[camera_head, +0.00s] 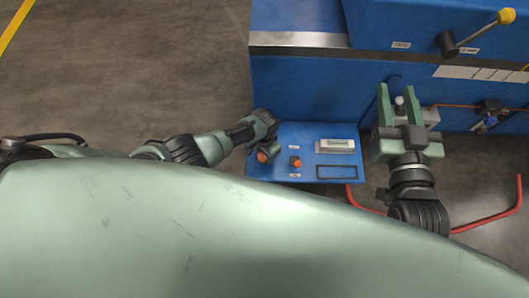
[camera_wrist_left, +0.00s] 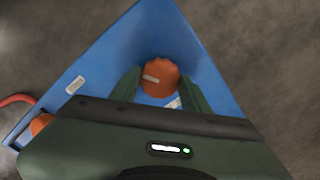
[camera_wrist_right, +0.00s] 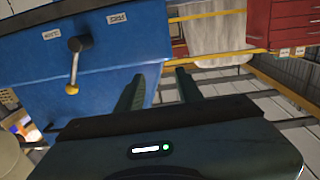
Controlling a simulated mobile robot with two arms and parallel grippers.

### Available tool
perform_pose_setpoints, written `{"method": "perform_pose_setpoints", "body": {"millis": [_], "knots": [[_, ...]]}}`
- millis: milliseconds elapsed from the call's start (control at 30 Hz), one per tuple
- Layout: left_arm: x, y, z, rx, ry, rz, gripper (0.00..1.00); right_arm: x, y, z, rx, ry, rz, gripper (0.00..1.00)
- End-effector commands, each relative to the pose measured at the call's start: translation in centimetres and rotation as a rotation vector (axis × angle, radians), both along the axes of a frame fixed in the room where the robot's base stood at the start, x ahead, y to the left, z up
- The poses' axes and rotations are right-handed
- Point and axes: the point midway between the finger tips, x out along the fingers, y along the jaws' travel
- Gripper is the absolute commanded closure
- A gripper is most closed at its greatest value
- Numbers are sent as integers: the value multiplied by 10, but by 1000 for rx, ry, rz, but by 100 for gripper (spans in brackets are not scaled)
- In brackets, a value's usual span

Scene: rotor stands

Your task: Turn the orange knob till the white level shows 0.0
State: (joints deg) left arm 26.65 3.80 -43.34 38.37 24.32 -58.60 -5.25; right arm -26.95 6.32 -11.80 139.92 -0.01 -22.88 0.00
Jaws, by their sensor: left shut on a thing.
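The blue panel (camera_head: 308,175) carries two orange knobs and the white level (camera_head: 335,145). The level lies flat at the panel's upper right; its reading is too small to make out. My left gripper (camera_head: 268,151) is at the panel's left side, on the left orange knob (camera_head: 262,157). In the left wrist view this knob (camera_wrist_left: 160,78) sits between the two fingers, which are shut on it. The other orange knob (camera_head: 295,162) stands free to its right, and its edge shows in the left wrist view (camera_wrist_left: 42,124). My right gripper (camera_head: 399,103) is open and empty, right of the panel.
A large blue machine (camera_head: 300,90) stands behind the panel. It has a lever with a yellow ball (camera_head: 506,16), also seen in the right wrist view (camera_wrist_right: 72,89). A red hose (camera_head: 490,217) runs along the floor at right. The floor at left is clear.

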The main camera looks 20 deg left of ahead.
Motion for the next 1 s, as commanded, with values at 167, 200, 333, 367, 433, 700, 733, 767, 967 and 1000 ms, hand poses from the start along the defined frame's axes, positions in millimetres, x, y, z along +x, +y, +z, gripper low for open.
{"method": "perform_pose_setpoints", "body": {"millis": [167, 200, 333, 367, 433, 700, 733, 767, 967, 1000], "knots": [[0, -1, 0, -2, 0, 3, 94, 0, 0, -1, -1, 4, 0, 64], [0, -1, 0, -2, 0, 2, 94, 0, 0, 0, -1, 3, 0, 64], [0, -1, 0, -2, 0, 2, 94, 0, 0, 0, -1, 3, 0, 64], [0, -1, 0, -2, 0, 1, 94, 0, 0, 0, 0, 2, 0, 64], [0, -1, 0, -1, 0, 1, 34, 0, 0, 0, 0, 2, 0, 64], [0, -1, 0, -1, -1, 1, 32, 0, 0, 0, 0, 1, 0, 64], [0, -1, 0, -1, -1, 1, 32, 0, 0, 0, 0, 1, 0, 64], [0, -1, 0, -1, -1, 1, 32, 0, 0, 0, 0, 1, 0, 64], [0, 0, 8, -1, -1, 1, 32, -3, -4, -19, -27, 104, -7, 64], [0, -1, 11, -1, -1, 1, 32, -5, -6, -26, -36, 139, -9, 64]]}}
